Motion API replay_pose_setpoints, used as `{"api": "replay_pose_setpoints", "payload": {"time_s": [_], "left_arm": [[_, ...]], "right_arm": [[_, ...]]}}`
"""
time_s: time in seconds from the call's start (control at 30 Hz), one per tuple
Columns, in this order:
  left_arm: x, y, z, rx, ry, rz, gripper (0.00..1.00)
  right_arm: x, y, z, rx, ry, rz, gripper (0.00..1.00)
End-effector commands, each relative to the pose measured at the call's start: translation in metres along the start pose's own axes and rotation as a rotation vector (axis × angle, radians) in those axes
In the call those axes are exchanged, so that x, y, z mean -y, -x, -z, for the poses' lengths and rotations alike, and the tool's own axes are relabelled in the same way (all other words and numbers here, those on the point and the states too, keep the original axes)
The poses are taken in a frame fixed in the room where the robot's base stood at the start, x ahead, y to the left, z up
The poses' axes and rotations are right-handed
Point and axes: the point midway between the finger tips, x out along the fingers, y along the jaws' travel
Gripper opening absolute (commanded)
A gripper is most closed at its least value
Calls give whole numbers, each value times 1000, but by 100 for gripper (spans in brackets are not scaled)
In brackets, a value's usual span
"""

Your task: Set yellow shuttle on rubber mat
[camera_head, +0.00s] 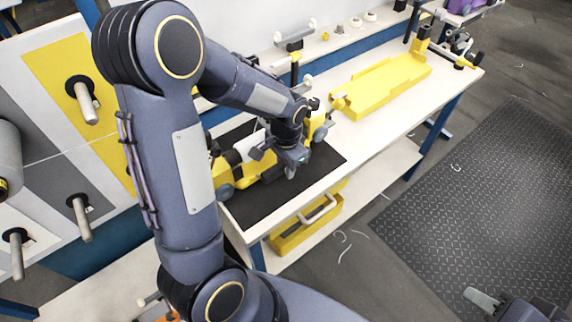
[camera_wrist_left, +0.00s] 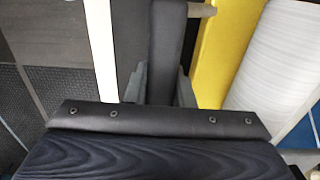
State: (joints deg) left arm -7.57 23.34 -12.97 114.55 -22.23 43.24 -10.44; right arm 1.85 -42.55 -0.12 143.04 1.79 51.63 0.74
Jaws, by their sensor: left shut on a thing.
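The yellow shuttle (camera_head: 259,164), with a white roll and grey wheels, is over the black rubber mat (camera_head: 252,212) on the workbench. Whether it touches the mat I cannot tell. My left gripper (camera_head: 291,160) is at its near side and hides part of it. In the left wrist view, the fingers (camera_wrist_left: 160,88) are shut on a dark bar (camera_wrist_left: 166,48) beside the shuttle's yellow body (camera_wrist_left: 226,50) and white roll (camera_wrist_left: 275,50). Part of my right gripper (camera_head: 482,298) shows at the bottom right, away from the bench; its opening is unclear.
A long yellow tray (camera_head: 385,85) lies further along the white bench (camera_head: 355,135). A yellow bin (camera_head: 305,228) sits on the lower shelf. A panel with pegs (camera_head: 60,130) stands at left. A ribbed floor mat (camera_head: 490,170) lies at right.

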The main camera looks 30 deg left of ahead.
Motion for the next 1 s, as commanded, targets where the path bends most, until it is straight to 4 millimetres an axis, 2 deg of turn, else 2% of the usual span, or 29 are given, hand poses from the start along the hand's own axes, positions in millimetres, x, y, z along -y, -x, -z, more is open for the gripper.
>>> {"api": "replay_pose_setpoints", "payload": {"time_s": [0.4,0.43,0.6,0.87,1.0], "left_arm": [[0,-2,1,-2,0,1,0],[0,-2,1,-2,0,1,23],[0,-2,0,-1,0,0,45],[0,-2,-1,3,1,-2,47],[0,8,0,-2,1,0,47]], "right_arm": [[-1,-2,-1,0,0,0,36],[-1,-2,-1,0,0,0,36],[-1,-2,-1,0,0,0,36],[-1,-2,-1,0,0,0,36],[-1,-2,-1,0,0,0,36]]}}
